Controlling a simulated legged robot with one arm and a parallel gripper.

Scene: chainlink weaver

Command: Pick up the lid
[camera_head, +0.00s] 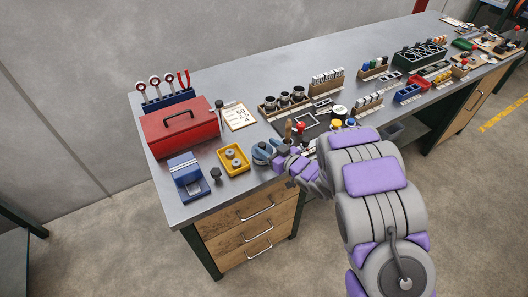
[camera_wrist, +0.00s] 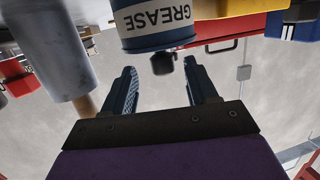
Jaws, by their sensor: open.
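The lid (camera_wrist: 160,44) is the dark blue cap with a black knob (camera_wrist: 162,64) on a can (camera_wrist: 157,15) labelled GREASE. The wrist view shows the can upside down. My gripper (camera_wrist: 160,72) is open, with one finger on each side of the knob. The fingers look apart from the knob and nothing is held. In the head view, the can (camera_head: 261,152) stands near the bench's front edge, just left of my gripper (camera_head: 279,157). My gripper and arm partly hide that area.
A grey cylinder (camera_wrist: 62,50) with a wooden handle stands close beside my gripper. A red toolbox (camera_head: 180,127), a yellow tray (camera_head: 233,159) and a blue vise (camera_head: 188,175) sit to the left on the bench (camera_head: 225,88). Several racks line the right side.

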